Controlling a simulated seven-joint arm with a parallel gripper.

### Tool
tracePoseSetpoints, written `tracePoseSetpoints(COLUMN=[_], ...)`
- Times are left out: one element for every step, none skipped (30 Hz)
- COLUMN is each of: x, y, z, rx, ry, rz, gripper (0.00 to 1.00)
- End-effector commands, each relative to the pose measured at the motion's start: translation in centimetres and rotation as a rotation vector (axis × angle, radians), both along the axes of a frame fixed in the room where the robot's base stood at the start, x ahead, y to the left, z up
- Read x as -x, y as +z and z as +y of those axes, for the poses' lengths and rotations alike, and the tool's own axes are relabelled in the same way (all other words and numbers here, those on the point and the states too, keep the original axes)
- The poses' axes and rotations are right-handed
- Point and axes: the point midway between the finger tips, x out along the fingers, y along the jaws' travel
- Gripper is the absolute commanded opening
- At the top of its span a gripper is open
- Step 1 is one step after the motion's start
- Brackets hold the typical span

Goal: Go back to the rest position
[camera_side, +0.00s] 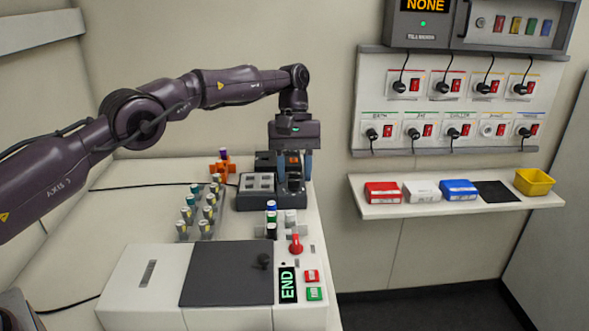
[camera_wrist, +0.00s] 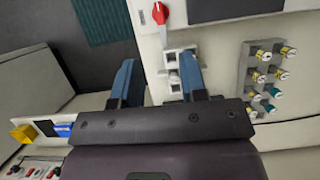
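My gripper (camera_side: 292,168) points downward at the end of the outstretched arm, by the right end of the dark device (camera_side: 258,200) at the back of the bench. Its two blue fingers stand apart with nothing seen between them. They also show apart in the wrist view (camera_wrist: 157,75), with the bench edge behind the gap. The side view does not settle how far the fingertips are from the device. The gripper body hides part of the device.
A vial rack (camera_side: 203,222), an orange holder (camera_side: 222,169) and a small holder with capped vials (camera_side: 271,218) stand nearby. A white machine with a dark lid (camera_side: 228,274), red knob (camera_side: 296,243) and END display (camera_side: 287,285) is in front. A wall shelf (camera_side: 430,208) holds boxes.

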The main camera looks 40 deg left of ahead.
Motion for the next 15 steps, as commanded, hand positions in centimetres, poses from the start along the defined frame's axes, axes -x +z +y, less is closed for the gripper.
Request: tracePoseSetpoints(x=[0.0, 0.0, 0.0, 0.0, 0.0, 0.0, 0.0, 0.0, 0.0, 0.0, -0.1, -0.4, -0.6, -0.6, -0.3], y=[0.0, 0.1, 0.1, 0.1, 0.1, 0.1, 0.1, 0.1, 0.1, 0.0, 0.0, -0.1, -0.4, -1.4, -2.7], z=[0.0, 0.0, 0.0, 0.0, 0.0, 0.0, 0.0, 0.0, 0.0, 0.0, 0.0, 0.0, 0.1, 0.2, 0.3], rx=[0.000, 0.000, 0.000, 0.000, 0.000, 0.000, 0.001, 0.001, 0.001, 0.003, 0.007, 0.012, 0.013, 0.013, 0.013], ry=[0.000, 0.000, 0.000, 0.000, 0.000, 0.000, 0.000, 0.000, -0.002, -0.009, -0.018, -0.039, -0.060, -0.083, -0.109], rz=[0.000, 0.000, 0.000, 0.000, 0.000, 0.000, -0.001, -0.001, -0.001, -0.004, -0.012, -0.038, -0.056, -0.060, -0.055], gripper=[0.39, 0.39, 0.39, 0.39, 0.39, 0.39, 0.39, 0.39, 0.39, 0.39, 0.39, 0.39, 0.39, 0.39, 0.39])
